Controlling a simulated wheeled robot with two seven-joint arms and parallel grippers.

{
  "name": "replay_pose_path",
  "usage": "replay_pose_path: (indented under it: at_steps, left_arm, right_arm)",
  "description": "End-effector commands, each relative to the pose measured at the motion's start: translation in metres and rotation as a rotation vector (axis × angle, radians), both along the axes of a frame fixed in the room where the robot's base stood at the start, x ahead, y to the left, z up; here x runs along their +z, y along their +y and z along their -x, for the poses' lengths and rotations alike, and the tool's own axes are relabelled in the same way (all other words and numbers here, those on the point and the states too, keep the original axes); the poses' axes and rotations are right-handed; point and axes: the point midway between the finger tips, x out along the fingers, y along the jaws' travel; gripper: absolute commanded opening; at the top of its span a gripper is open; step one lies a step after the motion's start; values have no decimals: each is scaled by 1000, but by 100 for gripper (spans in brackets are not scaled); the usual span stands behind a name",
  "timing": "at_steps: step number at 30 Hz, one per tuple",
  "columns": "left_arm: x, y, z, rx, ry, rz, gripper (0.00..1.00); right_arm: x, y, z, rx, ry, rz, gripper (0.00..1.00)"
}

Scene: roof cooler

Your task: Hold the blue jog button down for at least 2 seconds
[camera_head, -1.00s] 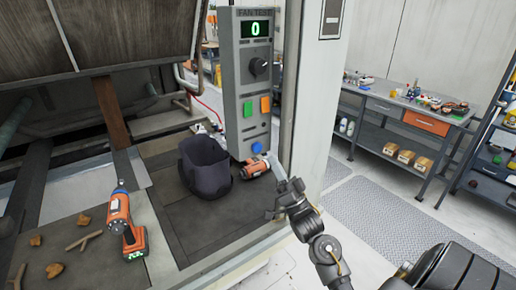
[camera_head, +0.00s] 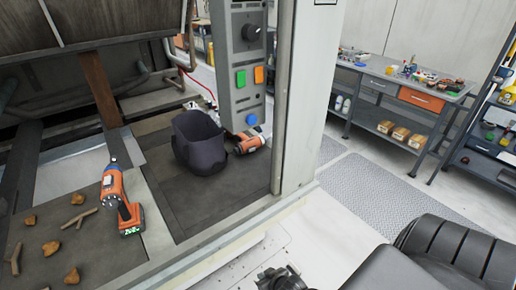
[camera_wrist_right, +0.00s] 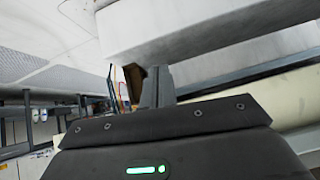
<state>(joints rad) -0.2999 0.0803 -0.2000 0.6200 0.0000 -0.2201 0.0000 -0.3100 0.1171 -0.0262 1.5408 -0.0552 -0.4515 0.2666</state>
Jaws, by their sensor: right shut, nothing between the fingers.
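The blue jog button (camera_head: 251,119) is at the bottom of the grey control box (camera_head: 241,62), below a green button (camera_head: 240,78) and an orange button (camera_head: 259,75). Nothing touches the blue button. Part of my right arm (camera_head: 282,279) shows at the bottom edge of the head view, low and well away from the box. In the right wrist view my right gripper (camera_wrist_right: 156,86) is shut and empty, close to pale beam-like surfaces; the button is not seen there. My left gripper is not in view.
An orange drill (camera_head: 118,200) lies left on the ledge. A pale post (camera_head: 300,100) rises just right of the box. A workbench (camera_head: 395,90) stands farther back.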

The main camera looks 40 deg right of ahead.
Motion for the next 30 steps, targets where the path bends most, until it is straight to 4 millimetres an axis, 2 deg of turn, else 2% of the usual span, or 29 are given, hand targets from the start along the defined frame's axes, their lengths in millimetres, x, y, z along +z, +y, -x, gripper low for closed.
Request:
replay_pose_path:
  at_steps: [1, 2, 3, 5, 6, 9, 10, 12, 15, 19, 27, 30]
  left_arm:
    - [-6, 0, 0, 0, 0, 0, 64]
    - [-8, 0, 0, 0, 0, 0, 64]
    - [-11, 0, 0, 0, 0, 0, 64]
    - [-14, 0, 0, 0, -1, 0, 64]
    - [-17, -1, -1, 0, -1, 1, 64]
    - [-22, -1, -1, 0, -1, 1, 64]
    - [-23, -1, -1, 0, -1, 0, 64]
    - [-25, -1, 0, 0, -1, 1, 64]
    - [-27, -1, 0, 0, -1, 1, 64]
    - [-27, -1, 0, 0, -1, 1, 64]
    - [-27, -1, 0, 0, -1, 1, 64]
    - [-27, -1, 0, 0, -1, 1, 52]
  right_arm:
    - [-44, 5, 26, 20, 79, 13, 0]
    - [-67, 8, 43, 37, 122, 23, 0]
    - [-97, 11, 67, 60, 183, 36, 0]
    - [-139, 16, 109, 100, 276, 58, 0]
    - [-164, 18, 139, 128, 337, 73, 0]
    - [-209, 21, 210, 193, 469, 107, 0]
    - [-219, 21, 228, 212, 502, 115, 0]
    - [-235, 20, 266, 248, 567, 132, 0]
    - [-247, 19, 304, 286, 629, 149, 0]
    - [-253, 19, 327, 309, 667, 158, 0]
    - [-253, 18, 330, 311, 671, 159, 0]
    - [-253, 18, 330, 311, 671, 159, 0]
